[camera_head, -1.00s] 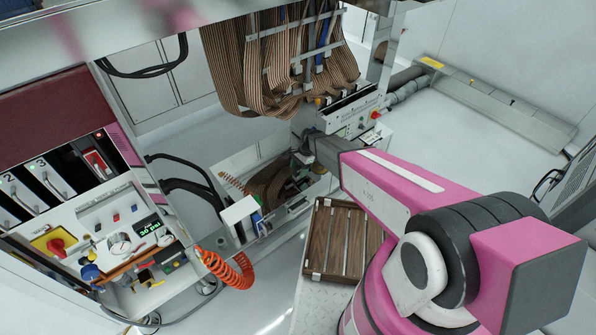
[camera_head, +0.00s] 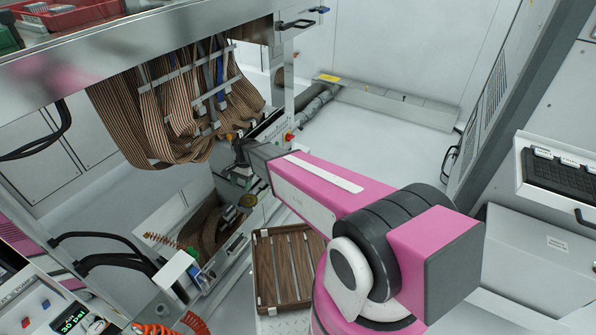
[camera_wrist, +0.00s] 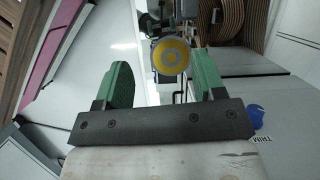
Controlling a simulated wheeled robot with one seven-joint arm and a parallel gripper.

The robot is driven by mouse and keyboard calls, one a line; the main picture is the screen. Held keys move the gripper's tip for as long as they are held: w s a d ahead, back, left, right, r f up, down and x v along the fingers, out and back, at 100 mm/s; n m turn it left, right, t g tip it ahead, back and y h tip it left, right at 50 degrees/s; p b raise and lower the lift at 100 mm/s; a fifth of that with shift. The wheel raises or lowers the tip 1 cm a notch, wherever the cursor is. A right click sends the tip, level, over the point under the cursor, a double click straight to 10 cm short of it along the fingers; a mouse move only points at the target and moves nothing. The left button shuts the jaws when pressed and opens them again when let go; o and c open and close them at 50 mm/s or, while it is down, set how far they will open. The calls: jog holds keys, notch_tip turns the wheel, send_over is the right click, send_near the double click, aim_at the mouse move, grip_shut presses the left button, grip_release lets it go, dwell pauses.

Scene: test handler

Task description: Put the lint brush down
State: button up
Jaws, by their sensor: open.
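My gripper (camera_wrist: 162,75) is open, with its two green fingers apart in the wrist view. A yellow disc with a grey ring (camera_wrist: 172,58) shows between and beyond the fingers; I cannot tell how far off it is. In the head view my gripper (camera_head: 238,172) is small and dark at the end of my pink arm, near the hanging striped ribbon cables. I cannot make out a lint brush with certainty in either view, and no brush is visibly held.
A brown slatted wooden tray (camera_head: 262,278) lies below my arm. Striped ribbon cables (camera_head: 180,115) hang left of my gripper. An orange coiled hose (camera_head: 150,328) is at the lower left. A shelf with a keyboard (camera_head: 560,175) stands at the right. Pale floor (camera_head: 385,130) is clear behind.

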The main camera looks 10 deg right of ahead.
jog(key=s+d+r+n+t+h, duration=0.1)
jog(key=s+d+r, duration=0.3)
jog(key=d, duration=0.5)
jog(key=s+d+r+n+t, duration=0.1)
jog(key=s+d+r+n, duration=0.2)
jog(key=d+r, duration=0.4)
jog(key=s+d+r+n+h, duration=0.1)
jog(key=s+d+r, duration=0.4)
jog(key=d, duration=0.7)
jog(key=shift+s+r+n+t+h, duration=0.3)
jog(key=shift+s+n+t, duration=0.15)
jog(key=shift+n, duration=0.45)
jog(key=shift+o, duration=0.5)
